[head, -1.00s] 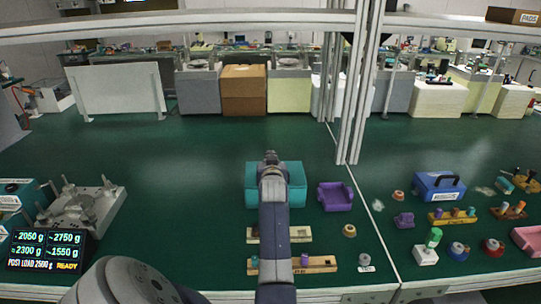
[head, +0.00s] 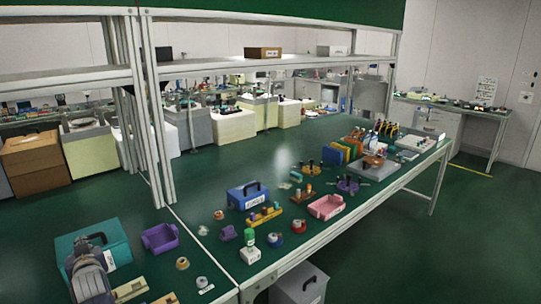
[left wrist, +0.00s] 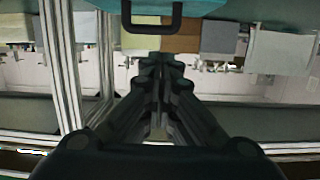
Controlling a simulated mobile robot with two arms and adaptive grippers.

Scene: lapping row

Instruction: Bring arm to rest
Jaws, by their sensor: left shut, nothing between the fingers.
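My left gripper (head: 92,238) is at the lower left of the head view, in front of a teal case (head: 72,237) and hiding part of it. In the left wrist view its fingers (left wrist: 161,62) are closed together with nothing between them. The teal case (left wrist: 240,8) also shows at the top edge of that view, with its dark handle beyond the fingertips. I cannot tell the exact gap between the gripper and the case. My right gripper is not in view.
A purple tray (head: 160,238) stands right of the teal case. A blue case (head: 248,195), a pink tray (head: 326,206) and several small parts lie farther right on the green bench (head: 225,165). Metal shelf posts (head: 160,130) rise behind. A grey bin (head: 300,285) stands below the front edge.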

